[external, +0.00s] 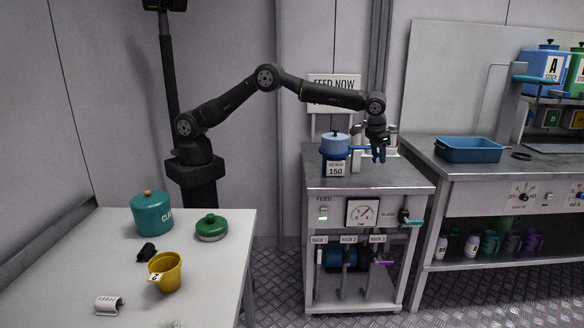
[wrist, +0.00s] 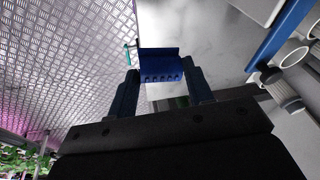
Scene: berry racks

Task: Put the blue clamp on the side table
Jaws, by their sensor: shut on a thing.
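My gripper (external: 378,155) hangs over the right part of the metal feed cart's top (external: 385,176), pointing down. In the wrist view, my gripper (wrist: 162,82) is shut on a blue block-like piece with a row of small holes, the blue clamp (wrist: 160,63). In the external view the clamp is hard to tell apart from the dark fingers. A pale grey table (external: 215,270), which looks like the side table, stands at the front left, well away from my gripper.
On the pale table are a teal canister (external: 151,215), a green lidded pot (external: 211,228), a yellow cup (external: 165,272), a small black item (external: 147,253) and a white curved piece (external: 108,305). A blue pot (external: 334,145) stands on the cart, left of my gripper. A blue tray (external: 468,149) is on the right bench.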

